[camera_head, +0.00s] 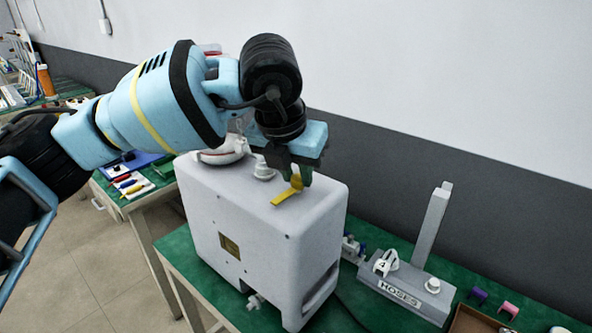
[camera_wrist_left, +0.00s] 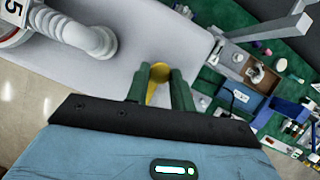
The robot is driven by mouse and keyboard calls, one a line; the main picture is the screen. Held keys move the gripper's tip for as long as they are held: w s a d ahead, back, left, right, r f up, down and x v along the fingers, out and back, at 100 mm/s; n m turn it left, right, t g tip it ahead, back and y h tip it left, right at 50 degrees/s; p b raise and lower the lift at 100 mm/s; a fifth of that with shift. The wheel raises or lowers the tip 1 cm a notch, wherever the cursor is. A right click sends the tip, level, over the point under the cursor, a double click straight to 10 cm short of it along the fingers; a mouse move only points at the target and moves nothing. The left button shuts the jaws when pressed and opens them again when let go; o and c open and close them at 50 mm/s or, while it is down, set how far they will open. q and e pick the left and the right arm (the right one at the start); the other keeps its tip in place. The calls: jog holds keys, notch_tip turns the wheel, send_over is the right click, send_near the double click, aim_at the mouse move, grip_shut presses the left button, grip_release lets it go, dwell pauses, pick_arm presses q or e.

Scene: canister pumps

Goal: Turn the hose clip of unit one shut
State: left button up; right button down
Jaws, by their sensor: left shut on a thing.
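A large white unit (camera_head: 255,225) stands on the green bench top, upright. A yellow hose clip (camera_head: 287,196) lies at its top, near the right end, with its flat tab pointing to the front left. My left gripper (camera_head: 297,180) comes down from above and is shut on the clip. In the left wrist view the yellow clip (camera_wrist_left: 158,74) shows between the two green fingers of my gripper (camera_wrist_left: 161,82). The fingers hide part of the clip and whatever it sits on. My right gripper is not in view.
A white ribbed hose elbow (camera_wrist_left: 92,38) with a label reading 5 beside it is close to my gripper. A grey stand marked HOSES (camera_head: 405,290) is to the right of the unit. Another bench with small tools (camera_head: 130,183) is behind left.

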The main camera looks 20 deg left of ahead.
pick_arm(q)
jog(key=shift+m, duration=0.3)
jog(key=m+h, duration=0.1)
jog(key=m, duration=0.1)
jog(key=shift+a+m+g+p, duration=0.15)
jog(key=shift+m+g+p, duration=0.15)
jog(key=shift+m, duration=0.1)
jog(key=m+h, duration=0.1)
jog(key=m, duration=0.2)
jog(key=shift+w+a+m+h+p, duration=0.1)
jog(key=shift+m+h+p, duration=0.2)
jog(key=m+g+h, duration=0.1)
jog(key=m, duration=0.2)
jog(key=shift+w+m+g, duration=0.1)
jog(key=shift+m+g, duration=0.2)
jog(key=m+g, duration=0.1)
jog(key=m, duration=0.1)
jog(key=shift+w+a+m, duration=0.1)
jog(key=shift+m, duration=0.2)
jog(key=shift+w+m+g+h, duration=0.15)
jog(key=shift+m+g, duration=0.3)
jog(key=shift+m, duration=0.7)
jog(key=shift+m+g+h, duration=0.15)
jog(key=shift+m+g, duration=0.3)
jog(key=shift+m, duration=0.7)
jog(key=o, duration=1)
